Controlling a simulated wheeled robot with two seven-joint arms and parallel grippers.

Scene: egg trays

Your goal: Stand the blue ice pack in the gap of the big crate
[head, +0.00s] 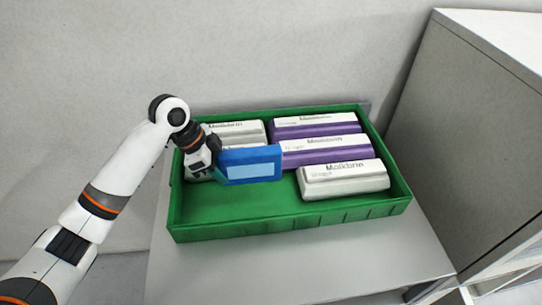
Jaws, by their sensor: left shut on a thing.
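The blue ice pack (250,166) has a light blue panel on its face. My left gripper (214,166) is shut on its left end and holds it over the green crate (290,220), with the panel facing the camera. I cannot tell whether the pack touches anything in the crate. The crate holds several egg cartons. Its front left part is bare green floor. The pack hides part of the cartons behind it. My right gripper is not in view.
Purple cartons (321,153) lie at the back right, with a white and grey carton (343,180) in front. Another grey carton (238,133) lies at the back left, partly hidden. The crate stands on a grey table (300,270). A grey cabinet (465,110) stands to the right, a wall behind.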

